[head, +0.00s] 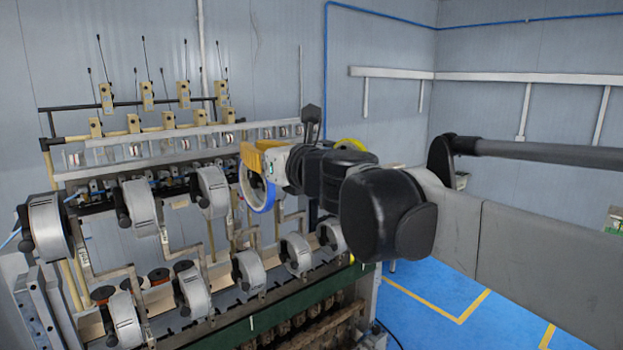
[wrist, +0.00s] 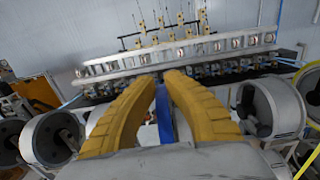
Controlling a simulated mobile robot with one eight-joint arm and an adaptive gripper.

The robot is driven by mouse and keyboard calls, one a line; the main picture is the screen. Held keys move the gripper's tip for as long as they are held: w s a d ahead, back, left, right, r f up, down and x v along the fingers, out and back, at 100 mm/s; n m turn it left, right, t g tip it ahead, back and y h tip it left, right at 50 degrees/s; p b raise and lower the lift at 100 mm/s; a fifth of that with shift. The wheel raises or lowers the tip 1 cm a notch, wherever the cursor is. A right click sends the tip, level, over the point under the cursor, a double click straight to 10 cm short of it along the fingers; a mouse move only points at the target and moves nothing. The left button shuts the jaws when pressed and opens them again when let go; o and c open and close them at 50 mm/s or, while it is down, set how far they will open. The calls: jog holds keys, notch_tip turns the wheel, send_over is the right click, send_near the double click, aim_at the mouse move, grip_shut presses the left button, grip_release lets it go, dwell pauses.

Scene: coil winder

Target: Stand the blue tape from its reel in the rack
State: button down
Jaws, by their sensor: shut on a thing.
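The blue tape (head: 259,197) is a ring with a pale inner face, held roughly upright in the air in front of the coil winder. My gripper (head: 250,165), with yellow fingers, is shut on its upper part. In the wrist view the tape (wrist: 163,113) shows as a narrow blue strip, edge-on between the two fingers (wrist: 163,85). My dark arm reaches in from the right in the head view and hides part of the machine. I cannot tell which part is the rack or which reel is the tape's own.
Grey reels stand in an upper row (head: 212,192) and a lower row (head: 249,270) on the coil winder. A pale rail (head: 190,137) and thin upright rods stand behind. A yellow ring (head: 350,143) shows partly behind my arm. Blue floor (head: 425,300) is clear at right.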

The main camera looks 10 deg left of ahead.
jog(key=shift+s+a, duration=1.1)
jog(key=shift+s, duration=0.15)
jog(key=p+v, duration=0.5)
jog(key=v, duration=1.5)
jog(key=shift+p, duration=0.3)
dwell(0.5)
